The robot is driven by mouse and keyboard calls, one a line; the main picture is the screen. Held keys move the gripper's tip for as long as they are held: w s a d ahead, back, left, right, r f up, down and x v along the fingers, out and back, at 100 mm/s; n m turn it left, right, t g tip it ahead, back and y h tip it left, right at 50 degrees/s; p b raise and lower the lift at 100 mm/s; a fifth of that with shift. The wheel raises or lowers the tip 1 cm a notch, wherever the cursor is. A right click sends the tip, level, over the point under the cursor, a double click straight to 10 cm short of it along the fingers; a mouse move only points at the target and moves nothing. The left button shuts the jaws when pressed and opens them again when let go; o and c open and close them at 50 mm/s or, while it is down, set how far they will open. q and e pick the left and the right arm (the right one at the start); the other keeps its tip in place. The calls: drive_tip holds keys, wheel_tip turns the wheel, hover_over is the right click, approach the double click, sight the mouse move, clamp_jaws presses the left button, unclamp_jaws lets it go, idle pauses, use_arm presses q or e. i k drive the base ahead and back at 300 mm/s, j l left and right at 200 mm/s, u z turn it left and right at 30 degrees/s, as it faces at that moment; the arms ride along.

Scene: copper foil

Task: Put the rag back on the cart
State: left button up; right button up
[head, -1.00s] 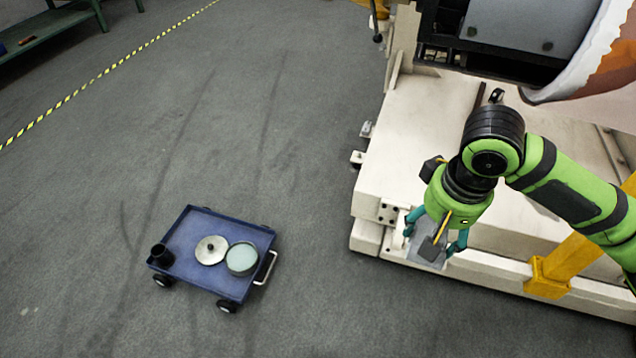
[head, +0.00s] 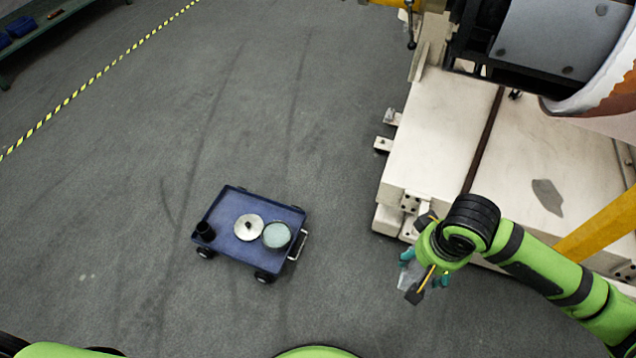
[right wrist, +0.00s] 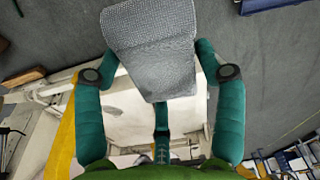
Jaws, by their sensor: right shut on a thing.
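The rag (right wrist: 150,48) is a grey woven cloth held between the teal fingers of my right gripper (head: 424,277). In the head view the rag (head: 408,272) is small and partly hidden by the gripper. The gripper is shut on it, in the air beside the machine's white base. The cart (head: 265,207) is a low blue tray on black wheels with a pale handle, standing on the floor to the left of the gripper, clearly apart from it. My left gripper is not in view.
The cart holds a metal lid (head: 246,229), a round dish with pale contents (head: 277,236) and a black cup (head: 204,231). The machine's white base (head: 450,150) and a yellow bar (head: 600,227) are at the right. Grey floor between cart and base is clear.

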sight(229, 205)
drive_tip(key=j+z, duration=0.15)
drive_tip(key=j, duration=0.95)
drive_tip(key=k+j+z, duration=0.15)
drive_tip(key=j, duration=0.9)
drive_tip(key=i+j+z, duration=0.1)
drive_tip(key=j, duration=0.6)
drive_tip(key=i+j+z, duration=0.15)
drive_tip(key=j, duration=0.6)
drive_tip(key=i+j+z, duration=0.1)
drive_tip(key=j, duration=0.6)
drive_tip(key=i+j+z, duration=0.1)
drive_tip(key=i+j, duration=0.7)
drive_tip(key=j, duration=0.15)
drive_tip(key=z, duration=0.05)
